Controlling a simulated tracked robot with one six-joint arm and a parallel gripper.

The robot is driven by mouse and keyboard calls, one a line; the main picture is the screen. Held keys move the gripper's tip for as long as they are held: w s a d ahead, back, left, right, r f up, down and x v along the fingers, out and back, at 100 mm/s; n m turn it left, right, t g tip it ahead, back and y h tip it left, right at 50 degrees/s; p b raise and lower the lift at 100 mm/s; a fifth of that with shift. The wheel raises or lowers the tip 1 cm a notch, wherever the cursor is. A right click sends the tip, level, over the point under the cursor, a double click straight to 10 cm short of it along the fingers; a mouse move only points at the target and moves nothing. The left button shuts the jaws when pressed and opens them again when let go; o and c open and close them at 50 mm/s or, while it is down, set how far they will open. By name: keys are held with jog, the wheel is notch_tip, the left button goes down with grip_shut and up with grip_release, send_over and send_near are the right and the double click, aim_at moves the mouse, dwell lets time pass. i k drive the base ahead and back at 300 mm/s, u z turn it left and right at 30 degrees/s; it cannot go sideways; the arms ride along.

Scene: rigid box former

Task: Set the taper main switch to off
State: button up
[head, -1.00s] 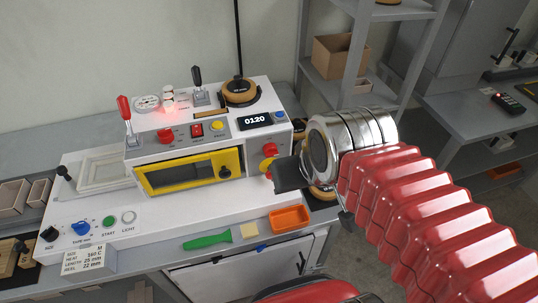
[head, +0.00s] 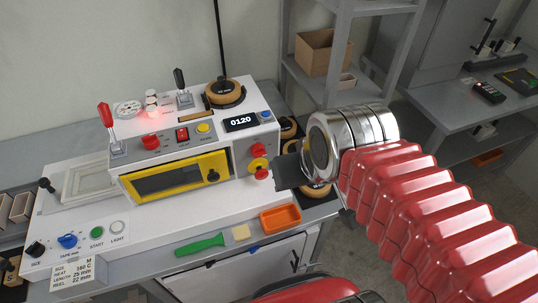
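The white taper machine (head: 135,215) stands on the grey bench at the left. A red rocker switch (head: 182,134) sits on its top panel between a red knob (head: 150,142) and a yellow button (head: 204,128). Its printed label is too small to read. On the right front face are red knobs (head: 258,150) around a yellow round part (head: 258,163); I cannot tell which control is the main switch. My gripper (head: 284,171) shows as a dark block just right of these knobs. Its fingers are not clear, and I see nothing held.
A red-handled lever (head: 106,116) and a black-handled lever (head: 180,82) stick up from the machine. The display (head: 241,121) reads 0120. An orange tray (head: 280,218) and a green-handled tool (head: 200,244) lie at the front edge. Shelves (head: 340,90) stand behind right.

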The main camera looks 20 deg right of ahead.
aim_at(258, 150)
jog(key=z, duration=0.1)
jog(key=k, duration=1.45)
jog(key=u, duration=1.2)
jog(key=i, duration=1)
jog(key=u, duration=0.05)
